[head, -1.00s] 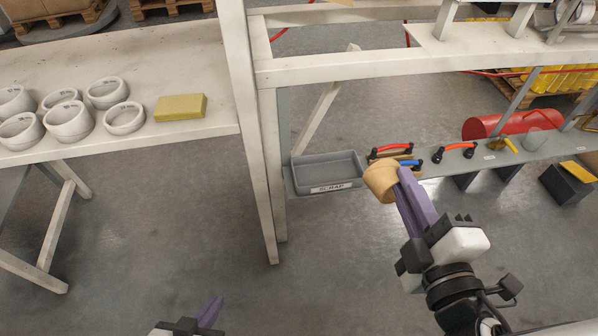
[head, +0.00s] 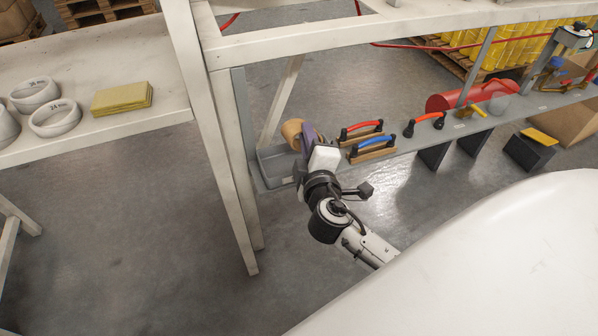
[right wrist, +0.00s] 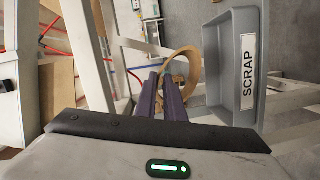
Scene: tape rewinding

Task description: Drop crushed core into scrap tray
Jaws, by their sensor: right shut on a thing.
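The crushed core (head: 291,131) is a tan cardboard ring, bent out of round. My right gripper (head: 304,137) is shut on it with its purple fingers. In the right wrist view the core (right wrist: 190,72) hangs at the fingertips (right wrist: 166,82). The grey scrap tray (head: 270,179) sits at the left end of the low shelf, partly hidden by my right arm. In the wrist view the tray (right wrist: 237,75), labelled SCRAP, is just right of the core. The core overlaps the tray's far right part in the head view; its height over it is unclear. My left gripper is out of view.
Two tools with red (head: 361,128) and blue (head: 376,143) handles lie on the shelf right of the tray. A white table leg (head: 214,150) stands close left of the tray. White rings (head: 55,118) and a yellow pad (head: 122,98) lie on the left table.

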